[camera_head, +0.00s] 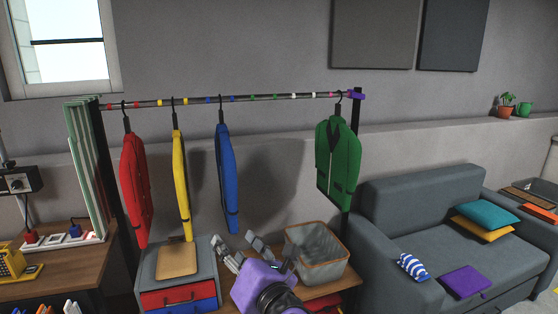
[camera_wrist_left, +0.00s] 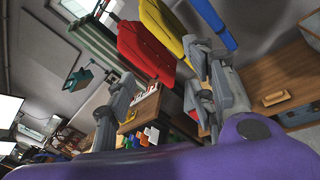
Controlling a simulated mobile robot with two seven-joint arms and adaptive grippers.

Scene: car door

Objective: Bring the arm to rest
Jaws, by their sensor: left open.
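My left gripper (camera_head: 243,251) is purple with grey fingers and shows at the bottom middle of the head view. Its fingers are spread apart with nothing between them. It is in front of the low wooden bench, between a box with drawers and a grey bin. In the left wrist view the open fingers (camera_wrist_left: 158,100) frame the room beyond. My right gripper is in neither view.
A rack rail (camera_head: 265,98) carries red (camera_head: 134,190), yellow (camera_head: 181,185), blue (camera_head: 227,180) and green (camera_head: 338,160) jackets. The drawer box (camera_head: 205,265) and grey bin (camera_head: 335,243) stand close to the gripper. A grey sofa (camera_head: 400,210) is at right.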

